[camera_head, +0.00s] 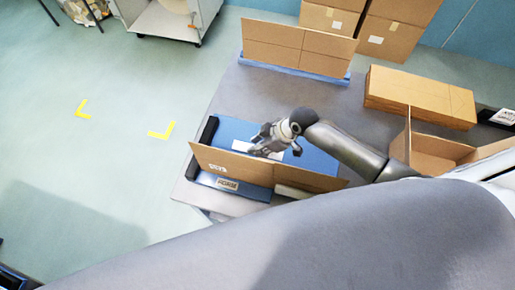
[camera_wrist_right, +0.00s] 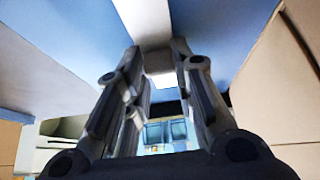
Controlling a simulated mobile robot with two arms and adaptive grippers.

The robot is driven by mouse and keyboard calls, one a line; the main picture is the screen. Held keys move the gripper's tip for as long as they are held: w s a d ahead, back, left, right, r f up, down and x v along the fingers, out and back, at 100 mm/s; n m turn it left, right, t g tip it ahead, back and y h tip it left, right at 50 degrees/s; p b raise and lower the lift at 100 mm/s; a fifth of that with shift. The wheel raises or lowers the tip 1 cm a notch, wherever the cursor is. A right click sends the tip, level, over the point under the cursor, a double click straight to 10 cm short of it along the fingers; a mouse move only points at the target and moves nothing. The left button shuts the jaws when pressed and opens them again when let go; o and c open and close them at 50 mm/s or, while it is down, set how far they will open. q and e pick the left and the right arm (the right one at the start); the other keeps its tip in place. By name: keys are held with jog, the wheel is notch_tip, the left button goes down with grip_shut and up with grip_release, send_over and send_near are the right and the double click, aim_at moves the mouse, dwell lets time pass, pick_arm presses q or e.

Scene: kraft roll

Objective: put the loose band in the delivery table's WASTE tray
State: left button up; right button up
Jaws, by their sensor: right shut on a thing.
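My right gripper (camera_head: 268,140) is over a flat blue surface (camera_head: 315,160), just behind an upright cardboard sheet (camera_head: 265,172). In the right wrist view the fingers (camera_wrist_right: 160,62) are closed in on a pale piece between their tips. A pale strip (camera_wrist_right: 145,18) lies on the blue surface beyond them. A white patch (camera_head: 291,149) also shows beside the gripper in the head view. I cannot tell whether the pale piece is the loose band. A dark item with a white label (camera_head: 502,117) is at the far right; its lettering is too small to read. My left gripper is out of view.
A blue front with a label (camera_head: 228,185) shows below the sheet. Another upright cardboard piece (camera_head: 300,42) stands at the back. A flat cardboard stack (camera_head: 420,95) and an open carton (camera_head: 432,155) are to the right. Bare grey table (camera_head: 270,95) lies between.

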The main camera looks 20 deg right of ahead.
jog(key=shift+c, duration=0.3)
notch_tip(320, 180, up, 24)
jog(key=p, duration=0.8)
jog(key=shift+w+d+f+m+t+h+b, duration=0.15)
jog(key=shift+d+m+t+h+b, duration=0.5)
jog(key=shift+m+b, duration=1.55)
jog(key=shift+w+d+r+m+t+h+b, duration=0.15)
jog(key=shift+d+m+h+b, duration=1.15)
jog(key=shift+b, duration=1.55)
jog(key=shift+w+d+f+m+t+h+b, duration=0.2)
jog(key=shift+d+m+t+h+b, duration=0.35)
jog(key=shift+m+b, duration=1.75)
